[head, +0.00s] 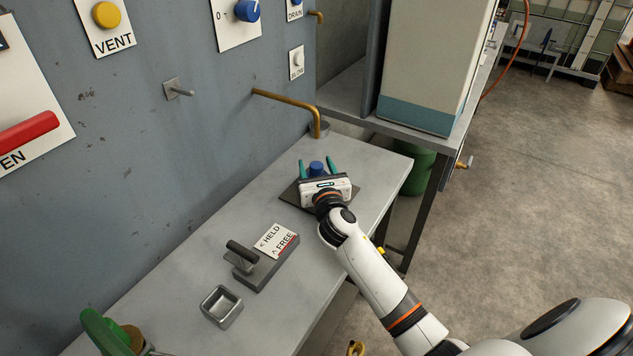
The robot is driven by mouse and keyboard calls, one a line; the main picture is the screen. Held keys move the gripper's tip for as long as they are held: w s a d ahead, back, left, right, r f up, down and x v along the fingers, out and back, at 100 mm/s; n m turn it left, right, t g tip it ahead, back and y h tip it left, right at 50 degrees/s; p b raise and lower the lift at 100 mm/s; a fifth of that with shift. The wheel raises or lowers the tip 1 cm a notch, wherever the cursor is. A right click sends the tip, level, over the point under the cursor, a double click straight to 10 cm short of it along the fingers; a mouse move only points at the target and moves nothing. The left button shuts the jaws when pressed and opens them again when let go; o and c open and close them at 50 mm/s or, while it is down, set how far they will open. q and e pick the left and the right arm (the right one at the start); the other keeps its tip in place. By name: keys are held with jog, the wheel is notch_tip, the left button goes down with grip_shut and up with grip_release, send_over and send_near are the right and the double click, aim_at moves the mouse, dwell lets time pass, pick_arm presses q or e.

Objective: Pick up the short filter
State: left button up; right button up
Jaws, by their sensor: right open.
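A short blue cylinder (317,168), which looks like the short filter, stands on a dark plate (289,194) on the grey bench. My right gripper (316,161) is open, with one teal finger on each side of the blue cylinder. The gripper's white body hides the cylinder's lower part, and I cannot tell whether the fingers touch it. My left gripper is not in view.
A brass pipe (285,101) juts from the wall above the bench behind the gripper. A HELD/FREE clamp block (268,266) and a square metal tray (222,306) sit nearer. A green object (103,332) is at bottom left. Bare bench lies between.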

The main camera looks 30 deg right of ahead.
jog(key=c, duration=1)
jog(key=shift+c, duration=0.2)
